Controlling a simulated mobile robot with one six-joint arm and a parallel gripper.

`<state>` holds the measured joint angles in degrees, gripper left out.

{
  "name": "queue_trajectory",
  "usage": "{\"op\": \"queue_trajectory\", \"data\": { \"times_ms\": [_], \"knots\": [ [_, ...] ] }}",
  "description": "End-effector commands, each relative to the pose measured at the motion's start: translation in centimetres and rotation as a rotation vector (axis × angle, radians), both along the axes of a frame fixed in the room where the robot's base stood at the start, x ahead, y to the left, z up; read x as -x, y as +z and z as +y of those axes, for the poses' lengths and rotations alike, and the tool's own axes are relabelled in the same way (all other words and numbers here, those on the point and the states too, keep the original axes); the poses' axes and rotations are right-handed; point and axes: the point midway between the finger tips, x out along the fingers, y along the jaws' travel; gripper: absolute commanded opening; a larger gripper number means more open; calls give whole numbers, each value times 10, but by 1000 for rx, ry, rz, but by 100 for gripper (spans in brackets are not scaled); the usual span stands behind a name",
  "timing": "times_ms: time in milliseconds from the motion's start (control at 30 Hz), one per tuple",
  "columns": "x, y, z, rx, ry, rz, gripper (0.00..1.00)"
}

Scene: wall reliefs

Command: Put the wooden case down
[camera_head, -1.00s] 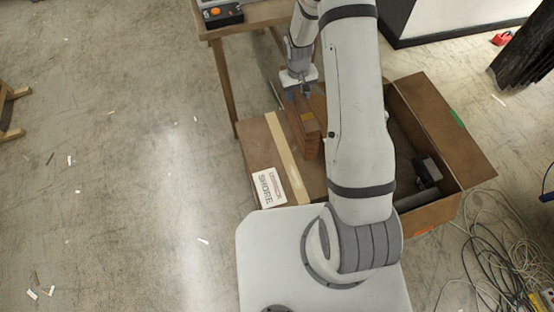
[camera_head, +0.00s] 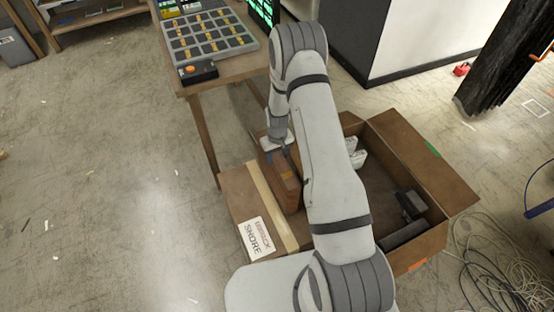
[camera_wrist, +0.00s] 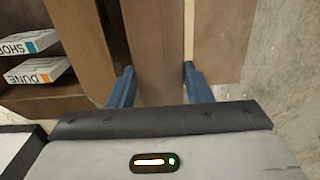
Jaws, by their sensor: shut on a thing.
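The wooden case (camera_head: 285,186) is a reddish-brown upright block, partly hidden behind my arm in the head view. It appears over or on the cardboard surface left of the open box; I cannot tell whether it touches. My gripper (camera_head: 278,152) is at its top, shut on it. In the wrist view, the wooden case (camera_wrist: 155,50) fills the space between the two blue fingers of my gripper (camera_wrist: 157,84).
The cardboard surface (camera_head: 232,204) bears tape and a SHORE label. The open box (camera_head: 440,170) holds white packages (camera_head: 357,158) and a dark device (camera_head: 410,206). A table (camera_head: 195,85) with a keypad panel (camera_head: 208,36) stands behind.

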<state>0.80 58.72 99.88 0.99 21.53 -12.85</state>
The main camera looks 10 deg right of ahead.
Motion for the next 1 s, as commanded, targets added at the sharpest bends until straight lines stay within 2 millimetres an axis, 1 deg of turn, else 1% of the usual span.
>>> {"op": "queue_trajectory", "data": {
  "times_ms": [100,200,633,667,900,1000],
  "knots": [
    [0,-14,0,0,0,0,0],
    [-1,-22,0,0,1,-2,0],
    [-1,-28,1,0,1,-3,0],
    [0,-28,1,0,1,-1,48],
    [0,-28,1,0,1,0,67],
    [0,-28,1,0,2,0,67]
  ]
}}
